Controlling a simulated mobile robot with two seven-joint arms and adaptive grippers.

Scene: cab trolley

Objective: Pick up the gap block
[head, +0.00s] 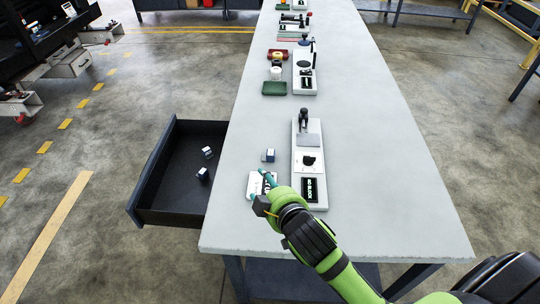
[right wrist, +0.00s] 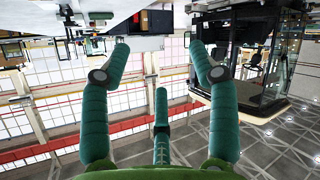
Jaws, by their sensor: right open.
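A small white and dark-blue block (head: 268,155) sits on the grey table left of a white fixture. Two similar blocks, one farther back (head: 207,152) and one nearer (head: 202,174), lie in the open dark drawer (head: 153,183). I cannot tell which of them is the gap block. My right gripper (head: 265,180) is over a white plate with a black marking (head: 254,185), nearer the front than the table block and apart from it. The gripper's teal fingers, also in the right wrist view (right wrist: 159,58), are spread with nothing between them. My left gripper is not in view.
The white fixture (head: 299,165) with a black knob and labelled plate stands just right of my gripper. Farther back are a green tray (head: 274,88) and another fixture (head: 305,80). The table's right side (head: 390,150) is clear.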

